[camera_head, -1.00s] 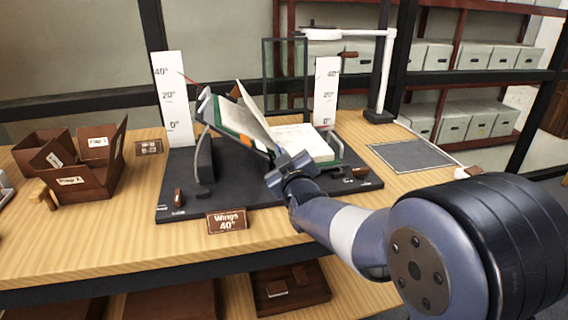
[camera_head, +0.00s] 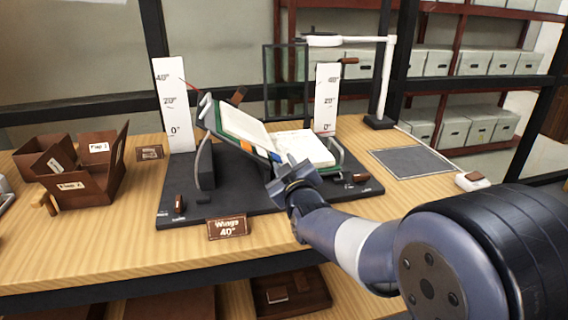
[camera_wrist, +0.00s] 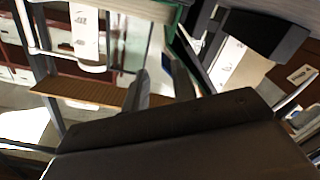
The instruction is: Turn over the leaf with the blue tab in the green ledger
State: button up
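The green ledger (camera_head: 222,130) lies open on a dark cradle, its left side raised on a tilted wing. A cream leaf (camera_head: 243,125) lies against the left side; the right-hand pages (camera_head: 305,148) lie lower. A blue tab (camera_head: 275,157) shows at the near edge of the left side, close to my gripper. My gripper (camera_head: 288,172) is at the ledger's near edge; its fingertips are hard to see there. In the wrist view, the two grey fingers (camera_wrist: 160,80) stand apart with nothing visible between them. A green ledger edge (camera_wrist: 182,45) shows beyond them.
Two white angle scales (camera_head: 175,105) (camera_head: 326,98) stand behind the cradle. A "Wings 40°" sign (camera_head: 228,228) is at its front. Brown flap boxes (camera_head: 88,175) stand left. A white lamp (camera_head: 382,80) and a grey mat (camera_head: 412,161) are right. Bare table lies in front.

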jog(key=v, duration=0.9)
jog(key=shift+s, duration=0.3)
jog(key=shift+w+r, duration=0.1)
jog(key=x, duration=1)
jog(key=shift+w, duration=0.4)
jog(key=shift+a+n+p, duration=0.1)
jog(key=shift+n+p, duration=0.2)
jog(key=shift+p, duration=0.1)
jog(key=shift+b, duration=0.45)
